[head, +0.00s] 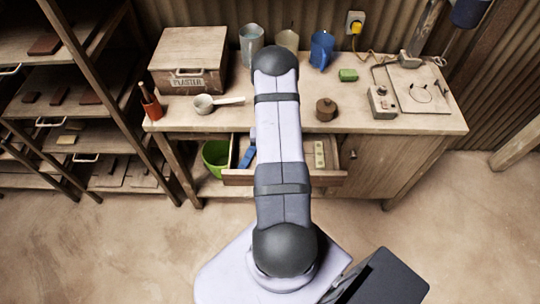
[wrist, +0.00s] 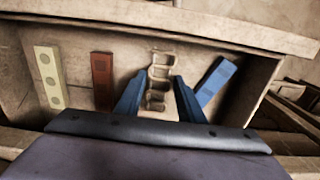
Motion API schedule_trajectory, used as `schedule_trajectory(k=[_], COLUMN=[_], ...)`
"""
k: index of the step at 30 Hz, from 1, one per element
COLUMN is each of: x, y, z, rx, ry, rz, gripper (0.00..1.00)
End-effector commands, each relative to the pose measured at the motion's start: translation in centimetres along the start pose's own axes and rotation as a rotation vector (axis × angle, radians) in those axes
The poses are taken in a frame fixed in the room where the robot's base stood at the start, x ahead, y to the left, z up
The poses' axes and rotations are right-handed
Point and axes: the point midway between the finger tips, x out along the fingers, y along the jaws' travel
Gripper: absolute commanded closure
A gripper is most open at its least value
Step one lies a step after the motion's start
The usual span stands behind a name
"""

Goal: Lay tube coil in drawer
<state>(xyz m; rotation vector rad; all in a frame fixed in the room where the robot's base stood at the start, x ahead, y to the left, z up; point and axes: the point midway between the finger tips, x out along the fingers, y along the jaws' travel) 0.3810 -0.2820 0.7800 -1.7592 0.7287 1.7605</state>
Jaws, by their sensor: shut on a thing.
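The drawer (head: 292,178) stands open below the bench top, and its inside fills much of the wrist view (wrist: 215,28). My gripper (wrist: 158,82) shows in the wrist view as two blue fingers over the drawer's inside. They are shut on a tan, looped piece, which I take for the tube coil (wrist: 158,72). I cannot tell whether it touches the drawer floor. In the head view my arm hides the gripper and the coil.
In the drawer lie a pale yellow strip (wrist: 47,75), a red-brown strip (wrist: 102,80) and a blue strip (wrist: 215,82).

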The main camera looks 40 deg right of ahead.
Motion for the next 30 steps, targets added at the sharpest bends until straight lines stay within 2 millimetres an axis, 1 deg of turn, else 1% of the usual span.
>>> schedule_trajectory(k=[3,11,15,16,18,30], x=[0.51,0.58,0.99,0.97,0.86,0.55], y=[0.00,0.00,0.00,0.00,0.00,0.00], z=[0.05,0.01,0.01,0.01,0.01,0.01], rx=[0.000,0.000,0.000,0.000,0.000,0.000], ry=[-0.001,0.000,0.000,0.000,0.000,0.000], rz=[0.000,0.000,0.000,0.000,0.000,0.000], gripper=[0.86,0.86,0.86,0.63,0.46,0.46])
